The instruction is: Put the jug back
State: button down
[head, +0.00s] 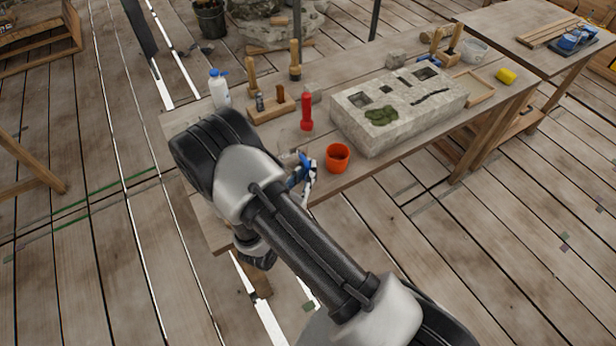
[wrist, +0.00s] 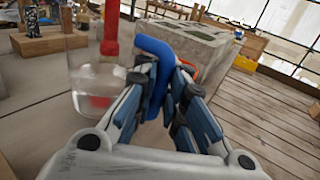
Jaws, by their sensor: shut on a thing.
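The jug (wrist: 88,82) is clear, with water in its lower part and a blue handle (wrist: 152,62). It stands upright at the left of the wrist view. My gripper (wrist: 160,75) is shut on the blue handle, with fingers on both sides of it. In the head view my gripper (head: 303,172) is at the bench's near edge, and the clear jug body (head: 288,150) shows only faintly behind my arm. I cannot tell whether the jug's base touches the bench.
An orange cup (head: 337,158) stands just right of my gripper. A red bottle (head: 306,112) stands behind the jug. A carved stone block (head: 395,110) fills the bench's middle. A white bottle (head: 219,88) and a wooden tool block (head: 271,110) stand behind at left.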

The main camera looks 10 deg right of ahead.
jog(key=shift+f, duration=1.15)
jog(key=shift+f+b, duration=0.2)
jog(key=shift+b, duration=0.15)
jog(key=c, duration=1.6)
grip_release()
jog(key=shift+c, duration=0.2)
